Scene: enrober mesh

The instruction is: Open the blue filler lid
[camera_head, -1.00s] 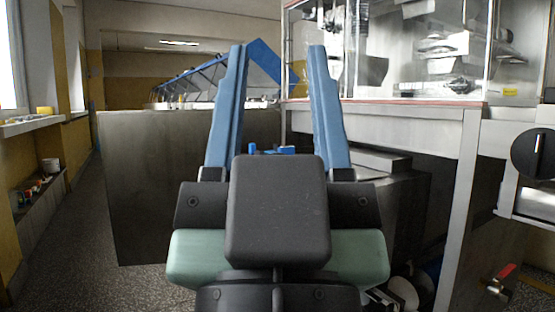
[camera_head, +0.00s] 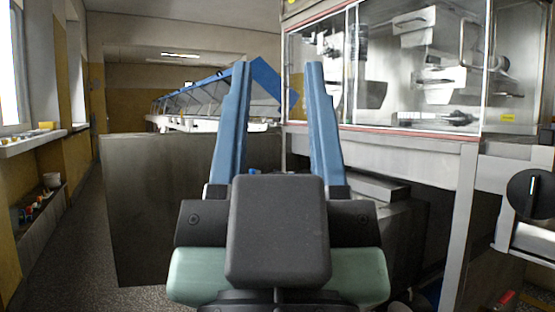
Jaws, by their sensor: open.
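My gripper (camera_head: 276,65) fills the middle of the head view, its two long blue fingers upright and spread apart, with nothing between them. A long blue panel (camera_head: 270,80), apparently the blue filler lid, shows behind the fingers. It slopes down to the right at its near end, and its line runs far back to the left. The left finger hides part of it. The lid appears beyond my fingertips, and I see no contact, though the distance is hard to judge.
A dark metal panel (camera_head: 155,205) stands ahead on the left. A glass-walled machine (camera_head: 420,70) on a white frame (camera_head: 466,215) stands at the right, with a black knob (camera_head: 531,194) nearby. A window sill (camera_head: 30,140) lines the left wall. Speckled floor (camera_head: 85,250) is free at the left.

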